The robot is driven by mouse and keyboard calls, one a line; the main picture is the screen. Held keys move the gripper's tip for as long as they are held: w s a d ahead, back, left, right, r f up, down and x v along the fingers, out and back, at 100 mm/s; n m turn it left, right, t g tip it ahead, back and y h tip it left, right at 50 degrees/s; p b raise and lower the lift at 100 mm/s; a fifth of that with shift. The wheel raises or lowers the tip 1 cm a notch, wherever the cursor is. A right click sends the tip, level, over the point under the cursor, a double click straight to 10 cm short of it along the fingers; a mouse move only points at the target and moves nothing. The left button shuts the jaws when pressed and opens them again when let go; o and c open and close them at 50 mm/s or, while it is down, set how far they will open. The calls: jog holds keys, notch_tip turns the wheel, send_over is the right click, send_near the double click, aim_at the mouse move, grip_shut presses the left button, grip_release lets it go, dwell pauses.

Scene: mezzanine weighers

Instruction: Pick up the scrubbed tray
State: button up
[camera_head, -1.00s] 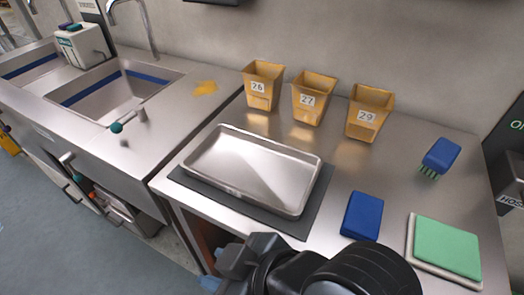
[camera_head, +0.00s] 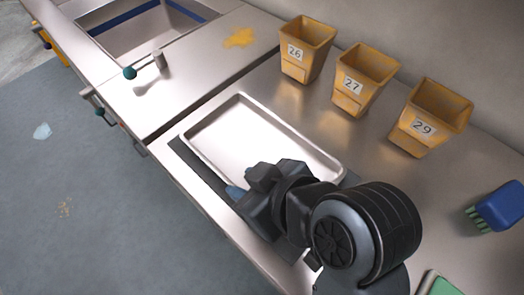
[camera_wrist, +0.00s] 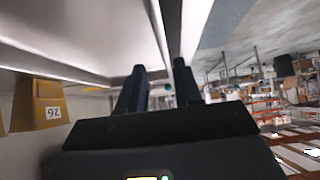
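The scrubbed tray (camera_head: 245,138) is a shallow, shiny metal tray with a raised rim. It lies flat on a dark grey mat (camera_head: 197,166) on the steel counter. My gripper (camera_head: 238,190) is at the tray's near long side, and my arm hides part of that rim and the mat. In the wrist view, which is upside down, the two dark fingers (camera_wrist: 160,85) stand apart. The tray (camera_wrist: 70,35) shows at upper left, and its rim runs down towards the gap between the fingers. I cannot tell whether either finger touches it.
Yellow bins 26 (camera_head: 305,50), 27 (camera_head: 362,80) and 29 (camera_head: 430,118) stand behind the tray. A blue brush (camera_head: 497,207) and a green pad (camera_head: 440,286) lie to the right. A sink (camera_head: 150,28) is at the left. The counter (camera_head: 270,85) between tray and bins is clear.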

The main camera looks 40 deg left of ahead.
aim_at(233, 183)
jog(key=shift+s+p+x, duration=0.15)
jog(key=shift+p+x, duration=0.05)
jog(key=shift+x, duration=0.95)
jog(key=shift+s+p+x, duration=0.15)
jog(key=shift+s+x, duration=0.05)
jog(key=shift+x, duration=0.95)
jog(key=shift+c, duration=0.5)
grip_shut()
jog(key=shift+a+r, duration=0.1)
jog(key=shift+r, duration=0.05)
